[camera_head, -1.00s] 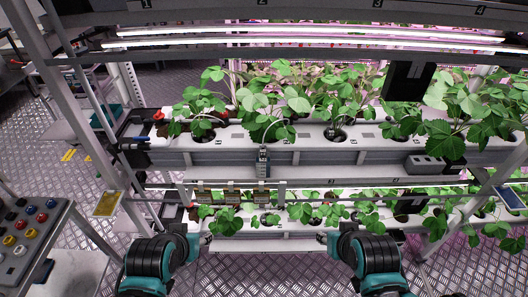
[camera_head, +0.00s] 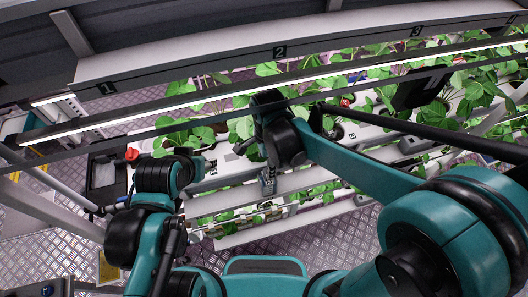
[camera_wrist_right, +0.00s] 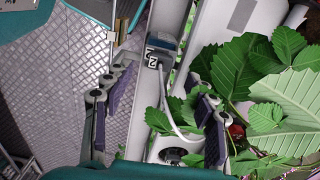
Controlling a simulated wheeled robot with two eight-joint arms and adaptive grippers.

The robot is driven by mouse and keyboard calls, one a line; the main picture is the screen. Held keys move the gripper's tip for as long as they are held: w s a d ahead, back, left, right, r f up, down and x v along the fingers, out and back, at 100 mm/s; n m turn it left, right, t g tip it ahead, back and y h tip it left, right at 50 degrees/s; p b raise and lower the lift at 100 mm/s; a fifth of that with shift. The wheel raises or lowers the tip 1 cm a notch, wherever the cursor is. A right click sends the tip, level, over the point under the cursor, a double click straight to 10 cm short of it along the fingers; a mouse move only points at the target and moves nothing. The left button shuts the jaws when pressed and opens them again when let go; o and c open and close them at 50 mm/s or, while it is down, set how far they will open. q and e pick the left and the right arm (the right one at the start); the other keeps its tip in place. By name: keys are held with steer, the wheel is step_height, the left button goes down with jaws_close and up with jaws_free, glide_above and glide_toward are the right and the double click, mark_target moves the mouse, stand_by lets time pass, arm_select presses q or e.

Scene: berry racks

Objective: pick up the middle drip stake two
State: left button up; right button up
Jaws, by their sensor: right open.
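The middle drip stake (camera_wrist_right: 161,50), a grey block with a "2" tag, shows in the right wrist view on the white gutter's front edge. A pale tube curves from it toward a round planting hole (camera_wrist_right: 175,154). In the head view, a small grey block (camera_head: 267,181) below my right wrist appears to be the same stake. In the head view the right gripper (camera_head: 244,148) is partly hidden by leaves. My left gripper (camera_head: 208,165) is at the gutter's left end; its fingers are unclear.
Strawberry leaves (camera_wrist_right: 270,75) crowd the right finger. Lamp bars (camera_head: 250,92) and a numbered beam (camera_head: 190,68) cross above the arms. A lower plant row (camera_head: 225,216) lies below. A red knob (camera_head: 131,154) is at the left; the patterned floor (camera_head: 60,235) is open there.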

steer(key=shift+a+f, duration=0.15)
steer(key=shift+f, duration=0.1)
steer(key=f, duration=0.2)
steer(key=f+b, duration=0.1)
steer(key=f, duration=0.4)
steer(key=shift+w+d+f+b, duration=0.2)
steer(key=shift+w+d+b, duration=0.05)
steer(key=shift+d+b, duration=0.15)
steer(key=c, duration=0.9)
